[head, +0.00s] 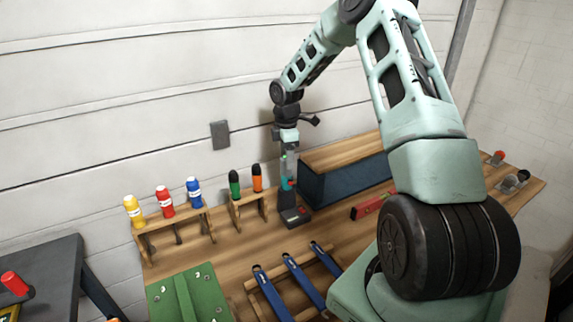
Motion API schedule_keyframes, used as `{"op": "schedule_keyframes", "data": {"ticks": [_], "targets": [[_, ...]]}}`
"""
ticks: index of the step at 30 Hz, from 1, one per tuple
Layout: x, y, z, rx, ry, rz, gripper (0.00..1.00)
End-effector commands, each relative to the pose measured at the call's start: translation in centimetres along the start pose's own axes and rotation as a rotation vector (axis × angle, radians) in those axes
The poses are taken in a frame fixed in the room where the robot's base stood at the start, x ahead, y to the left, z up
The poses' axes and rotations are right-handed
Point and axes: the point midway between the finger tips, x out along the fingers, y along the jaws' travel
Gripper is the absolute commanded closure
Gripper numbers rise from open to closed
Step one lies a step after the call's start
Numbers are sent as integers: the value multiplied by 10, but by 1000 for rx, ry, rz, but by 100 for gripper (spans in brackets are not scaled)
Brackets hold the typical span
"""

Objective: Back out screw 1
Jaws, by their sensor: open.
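My gripper (289,155) points down at the back of the bench. It is open, its fingers around or just in front of the upper part of a teal and black power driver (293,214) standing on a dark base; I cannot tell whether they touch it. A green plate (196,296) lies at the front left of the bench with a raised bar across it. Small screw heads (207,277) show near its corners; which one is screw 1 cannot be told. The plate's lower edge is cut off by the frame.
Wooden racks hold yellow, red and blue-handled tools (166,202) and green and orange-handled screwdrivers (257,179). Blue wrenches (302,285) lie on a front rack. A dark box with a wooden top (345,187) and a red level (368,207) stand right of the driver.

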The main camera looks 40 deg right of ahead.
Motion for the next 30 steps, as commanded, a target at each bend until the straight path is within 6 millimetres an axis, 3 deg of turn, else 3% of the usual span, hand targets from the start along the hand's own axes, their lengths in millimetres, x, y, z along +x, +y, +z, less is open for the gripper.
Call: {"op": "schedule_keyframes", "data": {"ticks": [9, 21, 27, 28, 29, 30], "targets": [[40, 0, 0, -1, 0, -2, 40], [47, 0, 0, -1, -1, 1, 40], [47, 0, 0, -1, -1, 1, 96], [47, 0, 0, -1, -1, 1, 100], [47, 0, 0, -1, -1, 1, 71], [47, 0, 0, -1, -1, 1, 83]]}}
